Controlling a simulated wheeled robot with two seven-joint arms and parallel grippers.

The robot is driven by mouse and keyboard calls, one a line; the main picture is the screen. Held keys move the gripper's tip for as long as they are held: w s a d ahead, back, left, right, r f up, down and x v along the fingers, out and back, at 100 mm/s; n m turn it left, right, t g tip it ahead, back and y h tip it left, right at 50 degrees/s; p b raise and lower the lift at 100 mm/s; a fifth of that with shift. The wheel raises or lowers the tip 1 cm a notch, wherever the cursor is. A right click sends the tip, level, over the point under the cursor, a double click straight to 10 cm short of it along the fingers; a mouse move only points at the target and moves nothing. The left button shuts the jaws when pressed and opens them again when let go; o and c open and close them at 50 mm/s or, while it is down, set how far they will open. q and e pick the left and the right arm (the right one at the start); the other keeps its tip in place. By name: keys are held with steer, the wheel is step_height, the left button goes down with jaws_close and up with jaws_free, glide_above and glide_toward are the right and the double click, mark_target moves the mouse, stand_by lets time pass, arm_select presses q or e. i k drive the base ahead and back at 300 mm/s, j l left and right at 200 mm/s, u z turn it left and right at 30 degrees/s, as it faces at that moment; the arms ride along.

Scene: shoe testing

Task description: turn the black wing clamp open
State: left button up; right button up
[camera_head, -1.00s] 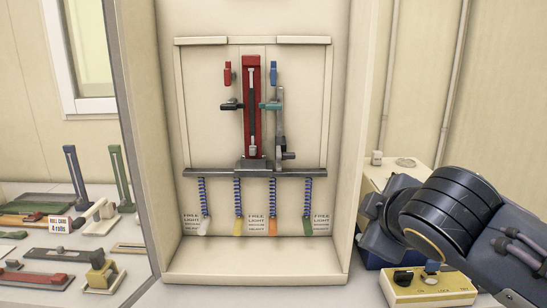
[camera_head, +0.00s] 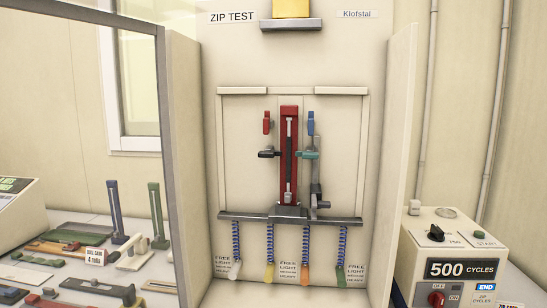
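The black wing clamp (camera_head: 267,154) sits at the left side of the upright red zip holder (camera_head: 289,150) on the cream test panel. Its wing lies roughly horizontal. A teal wing clamp (camera_head: 309,154) is level with it on the right side. A red wing clamp (camera_head: 267,123) and a blue wing clamp (camera_head: 311,123) stand upright above them. Neither of my grippers shows in this view.
A grey bar (camera_head: 290,217) crosses below the holder, with several blue springs and coloured tabs hanging under it. Cabinet side walls flank the panel. A control box (camera_head: 455,262) reading 500 cycles stands at right. Strips and blocks lie on the left table (camera_head: 60,222).

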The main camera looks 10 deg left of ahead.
mark_target(262, 154)
steer(key=k+j+u, duration=0.1)
steer(key=j, duration=0.25)
steer(key=k+j+u, duration=0.1)
steer(key=j, duration=0.25)
steer(key=k+j+u, duration=0.1)
steer(key=j, duration=0.55)
steer(key=i+j+u, duration=0.1)
steer(key=j, duration=0.2)
